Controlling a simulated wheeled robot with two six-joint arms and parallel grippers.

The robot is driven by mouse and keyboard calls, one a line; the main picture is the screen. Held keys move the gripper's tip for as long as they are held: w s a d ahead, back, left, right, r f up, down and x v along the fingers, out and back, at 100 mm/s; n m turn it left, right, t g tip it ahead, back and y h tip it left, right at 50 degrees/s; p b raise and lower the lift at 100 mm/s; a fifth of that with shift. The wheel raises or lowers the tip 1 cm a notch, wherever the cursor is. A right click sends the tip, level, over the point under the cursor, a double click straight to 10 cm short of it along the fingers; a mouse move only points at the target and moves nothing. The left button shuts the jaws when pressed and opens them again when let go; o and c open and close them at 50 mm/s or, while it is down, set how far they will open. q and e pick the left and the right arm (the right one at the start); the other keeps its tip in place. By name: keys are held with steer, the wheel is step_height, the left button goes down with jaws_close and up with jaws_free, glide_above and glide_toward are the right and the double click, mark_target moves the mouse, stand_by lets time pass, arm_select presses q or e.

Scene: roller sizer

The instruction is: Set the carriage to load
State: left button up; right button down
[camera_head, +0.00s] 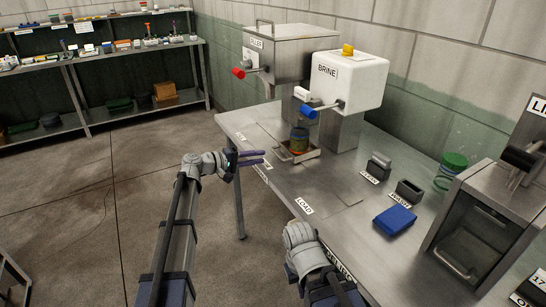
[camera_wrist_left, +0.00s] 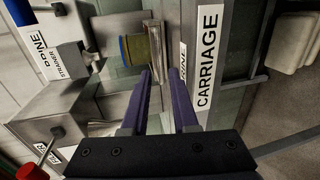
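The carriage (camera_head: 311,155) is a small metal tray on the bench, under the brine machine, with a banded jar (camera_head: 299,140) standing in it. The BRINE mark on the bench edge is beside it; the LOAD label (camera_head: 304,206) is nearer to me. In the left wrist view the jar (camera_wrist_left: 135,48) stands beside an upright metal plate (camera_wrist_left: 155,40), and the CARRIAGE label (camera_wrist_left: 207,55) is to its right. My left gripper (camera_head: 264,157) is open and empty, its purple fingers just short of the carriage. My right wrist shows low in the head view, but its fingers are hidden.
The BRINE machine (camera_head: 368,82) with a blue-tipped lever and the metal filler (camera_head: 292,52) with a red-tipped lever stand behind. A blue pad (camera_head: 395,220), small blocks and a green-lidded jar (camera_head: 453,163) are to the right. The bench around LOAD is clear.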

mark_target(271, 163)
arm_select(q)
steer(key=b+x, duration=0.1)
steer(key=x, duration=0.5)
steer(key=shift+f, duration=0.1)
jaws_close()
stand_by(1.3)
